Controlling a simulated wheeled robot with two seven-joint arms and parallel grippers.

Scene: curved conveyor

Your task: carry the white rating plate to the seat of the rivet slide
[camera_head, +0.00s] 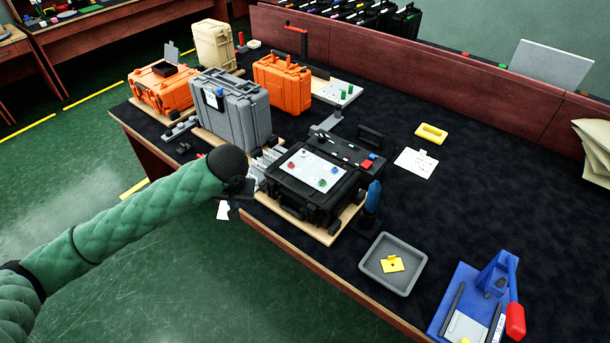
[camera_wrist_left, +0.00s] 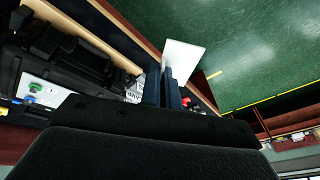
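My left gripper (camera_head: 238,198) is at the table's near edge, left of the open black case. Its dark fingers (camera_wrist_left: 164,88) are close together in the left wrist view, with the white rating plate (camera_wrist_left: 183,54) held at their tips. The plate also shows as a small white piece in the head view (camera_head: 223,210), over the green floor just off the edge. A blue fixture with a red handle (camera_head: 497,283), which looks like the rivet slide, stands at the front right. A pale flat piece (camera_head: 465,328) lies on it; its seat is not clearly visible. My right gripper is out of view.
The black case (camera_head: 315,208) with a white panel stands beside my gripper. A blue-handled tool (camera_head: 373,197) and a grey tray (camera_head: 366,265) holding a yellow plate (camera_head: 392,264) lie towards the slide. Grey (camera_head: 228,108) and orange (camera_head: 283,84) cases stand behind. The tabletop right of centre is mostly clear.

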